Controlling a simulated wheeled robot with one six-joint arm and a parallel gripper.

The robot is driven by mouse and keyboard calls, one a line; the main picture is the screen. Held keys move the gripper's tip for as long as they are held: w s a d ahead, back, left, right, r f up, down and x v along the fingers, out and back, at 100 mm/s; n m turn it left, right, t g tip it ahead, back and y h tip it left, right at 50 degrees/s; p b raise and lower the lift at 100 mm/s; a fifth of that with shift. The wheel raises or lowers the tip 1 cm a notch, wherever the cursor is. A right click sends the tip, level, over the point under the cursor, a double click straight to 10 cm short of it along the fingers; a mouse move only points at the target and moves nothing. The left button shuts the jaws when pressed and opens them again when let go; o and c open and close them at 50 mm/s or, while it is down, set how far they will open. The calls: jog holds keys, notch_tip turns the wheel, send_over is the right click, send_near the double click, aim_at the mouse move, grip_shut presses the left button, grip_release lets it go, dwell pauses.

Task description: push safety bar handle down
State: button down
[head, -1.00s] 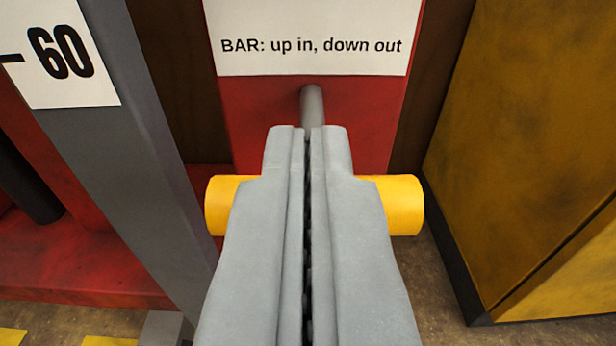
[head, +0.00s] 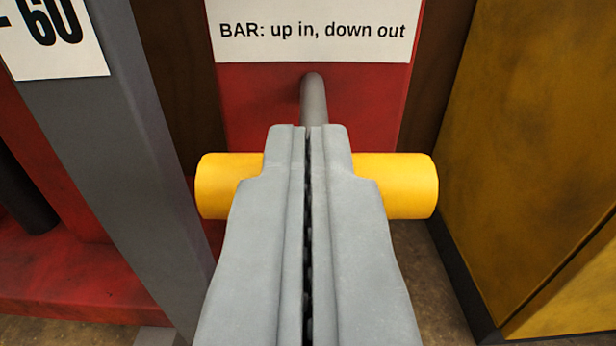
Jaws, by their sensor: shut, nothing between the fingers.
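The safety bar handle (head: 408,186) is a yellow horizontal cylinder in the middle of the head view. Its two ends show on either side of my gripper, and its middle is hidden behind the fingers. A grey rod (head: 314,98) runs from the handle back to a red panel (head: 375,110). My gripper (head: 308,130) is shut and empty, with its fingertips in front of and over the handle's middle. I cannot tell whether the fingers touch the handle. A white sign (head: 312,30) above the rod reads "BAR: up in, down out".
A grey post (head: 110,140) with a "60" label (head: 50,40) stands on the left, with red framework (head: 70,275) behind it. A yellow cabinet-like panel (head: 530,150) stands on the right. Brown floor shows below.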

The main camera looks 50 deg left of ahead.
notch_tip(320, 180, down, 8)
jog(key=t+y, duration=0.1)
jog(key=shift+w+a+y, duration=0.35)
jog(key=shift+a+y, duration=0.05)
jog(key=shift+a, duration=0.05)
dwell(0.3)
jog(key=shift+a+f, duration=0.1)
dwell(0.3)
